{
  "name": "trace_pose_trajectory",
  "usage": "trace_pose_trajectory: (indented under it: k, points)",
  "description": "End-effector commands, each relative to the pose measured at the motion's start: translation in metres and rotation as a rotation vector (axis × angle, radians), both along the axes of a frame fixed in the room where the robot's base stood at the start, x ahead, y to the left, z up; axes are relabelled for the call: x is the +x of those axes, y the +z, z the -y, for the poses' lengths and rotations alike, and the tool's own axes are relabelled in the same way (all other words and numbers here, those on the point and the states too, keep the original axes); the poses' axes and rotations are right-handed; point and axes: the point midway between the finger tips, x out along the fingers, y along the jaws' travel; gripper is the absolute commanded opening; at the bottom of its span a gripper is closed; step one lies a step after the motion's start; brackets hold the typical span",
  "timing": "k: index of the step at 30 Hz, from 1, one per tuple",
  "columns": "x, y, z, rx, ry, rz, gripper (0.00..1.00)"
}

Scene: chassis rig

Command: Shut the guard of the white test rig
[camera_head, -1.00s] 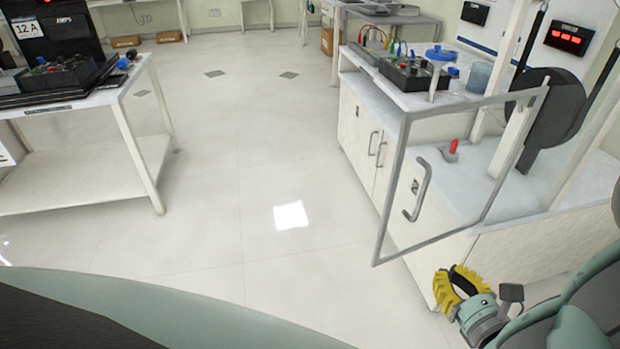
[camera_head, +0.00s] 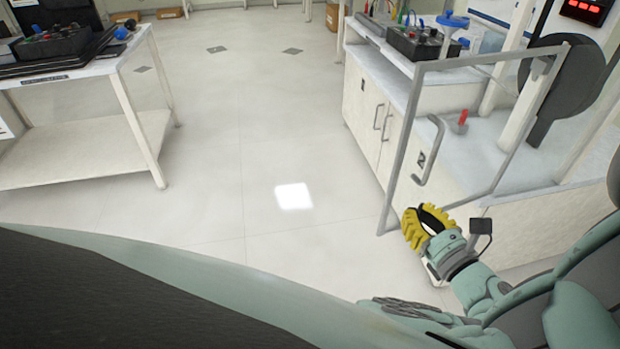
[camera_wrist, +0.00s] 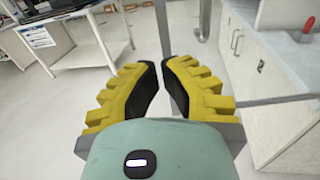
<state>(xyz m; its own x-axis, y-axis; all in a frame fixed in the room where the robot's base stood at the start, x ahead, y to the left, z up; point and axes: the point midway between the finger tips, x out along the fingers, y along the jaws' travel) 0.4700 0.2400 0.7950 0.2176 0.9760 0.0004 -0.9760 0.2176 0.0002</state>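The guard (camera_head: 398,160) of the white test rig (camera_head: 590,200) is a clear panel in a grey frame, with a grey bar handle (camera_head: 428,155). It stands swung open, out over the floor in front of the rig. My gripper (camera_head: 408,212) has yellow ribbed fingers and is near the guard's lower left corner. In the wrist view my gripper (camera_wrist: 161,62) has its fingertips close together with a narrow gap between them. A grey upright bar (camera_wrist: 163,30) lines up with that gap. I cannot tell whether the fingers touch the frame. Nothing is visibly held.
A red lever (camera_head: 462,118) stands on the rig's top behind the panel. White cabinets (camera_head: 370,112) run behind the guard. A white table (camera_head: 75,125) with black equipment stands at the left. The floor (camera_head: 250,150) between them is clear.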

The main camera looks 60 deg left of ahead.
Motion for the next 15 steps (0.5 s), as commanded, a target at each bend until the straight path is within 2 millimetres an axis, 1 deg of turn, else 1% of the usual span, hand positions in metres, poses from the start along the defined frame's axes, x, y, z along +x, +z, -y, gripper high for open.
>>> trace_pose_trajectory:
  k: [1, 6, 9, 15]
  points:
    - [-0.001, 0.001, -0.008, 0.004, 0.009, 0.000, 0.00]
    - [0.004, 0.002, -0.037, 0.002, 0.014, -0.001, 0.00]
    - [0.008, 0.001, -0.051, 0.001, 0.013, 0.000, 0.00]
    - [0.012, 0.001, -0.068, 0.000, 0.009, 0.000, 0.00]
